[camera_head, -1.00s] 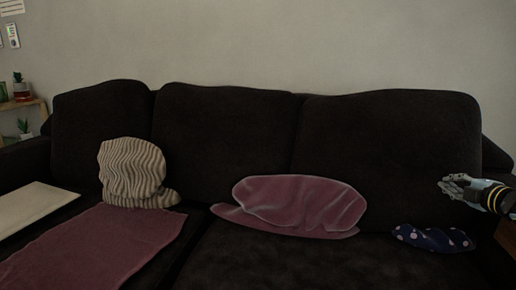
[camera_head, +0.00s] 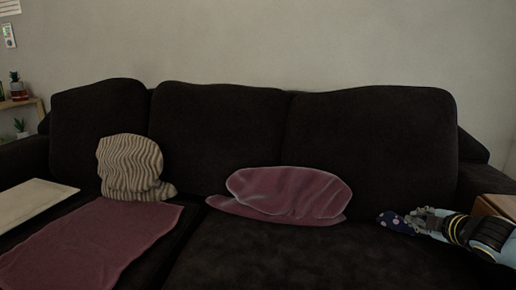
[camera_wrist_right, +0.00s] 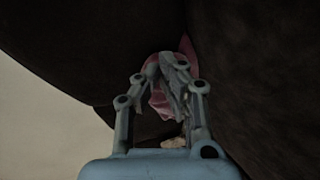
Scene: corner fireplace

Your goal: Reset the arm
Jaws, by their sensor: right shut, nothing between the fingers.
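My right gripper (camera_head: 418,216) comes in from the right edge in the head view, low over the right end of the sofa seat. In the right wrist view my right gripper (camera_wrist_right: 158,68) has its fingers together with nothing between them. In the head view it overlaps a dark blue dotted cloth (camera_head: 394,220) on the seat and hides part of it; I cannot tell whether they touch. My left gripper is not in view.
A dark sofa (camera_head: 280,255) fills the view. A pink cushion (camera_head: 290,192), a striped cushion (camera_head: 130,165), a pink blanket (camera_head: 85,240) and a pale board (camera_head: 30,203) lie on it. A wooden side table (camera_head: 498,204) stands at the right. The seat's front middle is clear.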

